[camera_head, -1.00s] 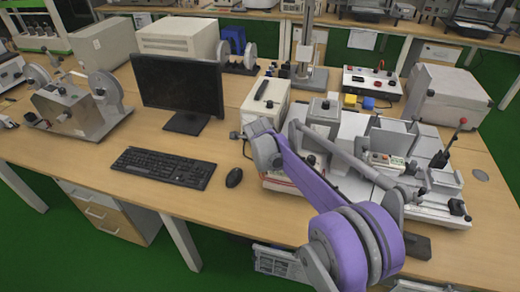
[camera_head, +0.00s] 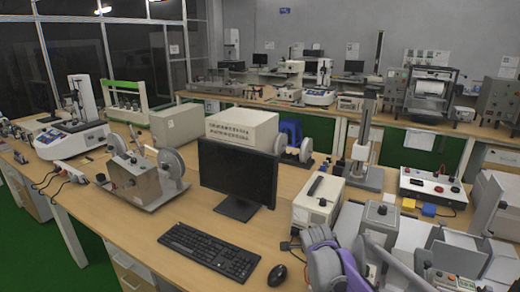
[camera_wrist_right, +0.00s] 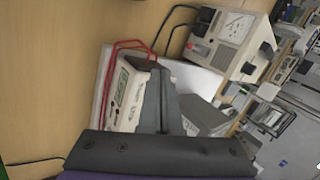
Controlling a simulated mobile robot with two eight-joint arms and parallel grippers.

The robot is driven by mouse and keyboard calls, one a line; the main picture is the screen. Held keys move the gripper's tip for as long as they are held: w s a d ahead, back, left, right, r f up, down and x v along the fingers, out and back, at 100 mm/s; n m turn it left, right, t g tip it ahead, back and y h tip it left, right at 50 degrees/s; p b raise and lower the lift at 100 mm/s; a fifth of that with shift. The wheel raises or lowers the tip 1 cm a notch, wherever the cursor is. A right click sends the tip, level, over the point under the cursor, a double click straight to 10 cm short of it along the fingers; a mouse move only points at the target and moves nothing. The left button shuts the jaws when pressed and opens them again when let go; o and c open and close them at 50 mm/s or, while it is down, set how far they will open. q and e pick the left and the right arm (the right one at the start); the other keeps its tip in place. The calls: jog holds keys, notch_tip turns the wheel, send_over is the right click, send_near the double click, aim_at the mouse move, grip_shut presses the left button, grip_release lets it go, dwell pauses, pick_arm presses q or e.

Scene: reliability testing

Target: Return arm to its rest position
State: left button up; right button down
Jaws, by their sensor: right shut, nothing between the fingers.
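My right arm (camera_head: 329,264), purple and grey, shows at the lower right of the head view, in front of the white test equipment. Its gripper cannot be made out there. In the right wrist view my right gripper (camera_wrist_right: 160,72) is shut and empty, its grey fingers pointing up the picture. It is in front of a white meter (camera_wrist_right: 128,98) with red leads; I cannot tell how far apart they are. My left gripper is in neither view.
A monitor (camera_head: 237,176), keyboard (camera_head: 209,250) and mouse (camera_head: 277,275) are on the wooden bench left of my arm. A cream box (camera_head: 318,200) stands close behind it. In the wrist view, a box with a dial (camera_wrist_right: 232,38) stands beyond the meter. Bare wood lies at left.

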jog(key=s+r+n+y+p, duration=0.1)
jog(key=s+r+n, duration=0.1)
jog(key=s+n, duration=0.5)
jog(key=s+r+n+p, duration=0.1)
jog(key=s+r+n, duration=0.15)
jog(key=s, duration=0.85)
jog(key=s+f+n, duration=0.3)
jog(key=s+n, duration=0.2)
jog(key=s, duration=0.4)
jog(key=s+a+f+n+g+y, duration=0.1)
jog(key=s+f+n, duration=0.2)
jog(key=s+n, duration=0.3)
jog(key=s+p, duration=0.1)
jog(key=s, duration=0.1)
jog(key=shift+s+f, duration=0.2)
jog(key=shift+s, duration=0.2)
